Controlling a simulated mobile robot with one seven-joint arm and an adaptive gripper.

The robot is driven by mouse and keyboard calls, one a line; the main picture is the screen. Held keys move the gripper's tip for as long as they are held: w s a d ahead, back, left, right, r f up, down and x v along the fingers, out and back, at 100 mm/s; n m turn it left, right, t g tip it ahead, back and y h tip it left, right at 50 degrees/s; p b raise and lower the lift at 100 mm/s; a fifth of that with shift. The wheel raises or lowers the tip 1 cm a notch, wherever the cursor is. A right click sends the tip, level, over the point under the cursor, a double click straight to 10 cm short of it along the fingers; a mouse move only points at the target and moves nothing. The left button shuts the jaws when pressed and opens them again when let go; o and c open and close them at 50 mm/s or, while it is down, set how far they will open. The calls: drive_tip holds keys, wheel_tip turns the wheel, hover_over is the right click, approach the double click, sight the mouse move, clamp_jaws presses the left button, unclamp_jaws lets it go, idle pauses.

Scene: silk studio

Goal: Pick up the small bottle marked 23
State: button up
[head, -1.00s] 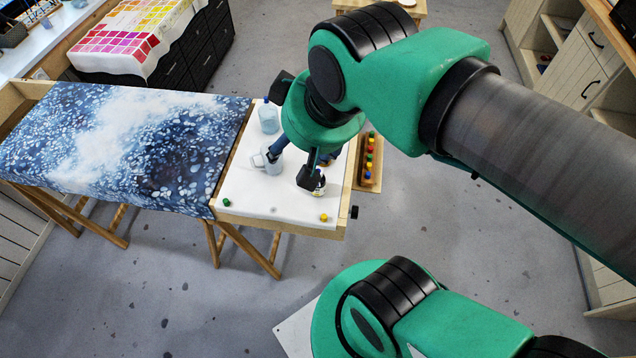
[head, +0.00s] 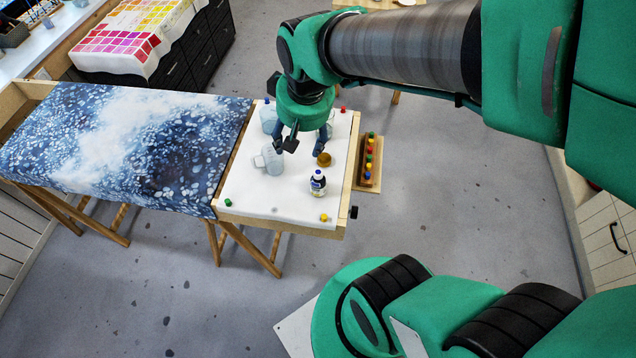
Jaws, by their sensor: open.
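My gripper (head: 308,147) is open and empty, behind the bottle in the picture, over the area between a clear jug and a round brown item. It is apart from the bottle.
A clear jug (head: 269,160) stands left of my gripper, with a blue-tinted bottle (head: 268,116) behind it. A brown round item (head: 324,159) lies behind the small bottle. Coloured pins dot the white board (head: 255,200). A wooden rack (head: 369,165) of pegs sits at right.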

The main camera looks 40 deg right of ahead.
drive_tip(key=w+d+f+g+p, duration=0.1)
drive_tip(key=w+d+f+g, duration=0.2)
drive_tip(key=f, duration=0.5)
drive_tip(key=m+p, duration=0.1)
drive_tip(key=m, duration=0.1)
hover_over(318, 172)
wheel_tip(318, 172, down, 8)
drive_tip(key=shift+f, duration=0.1)
drive_tip(key=shift+a+f, duration=0.1)
drive_tip(key=shift+f, duration=0.05)
drive_tip(key=shift+f+b, duration=0.65)
drive_tip(key=shift+f, duration=3.55)
drive_tip(key=shift+f+b, duration=0.55)
drive_tip(key=shift+f, duration=2.05)
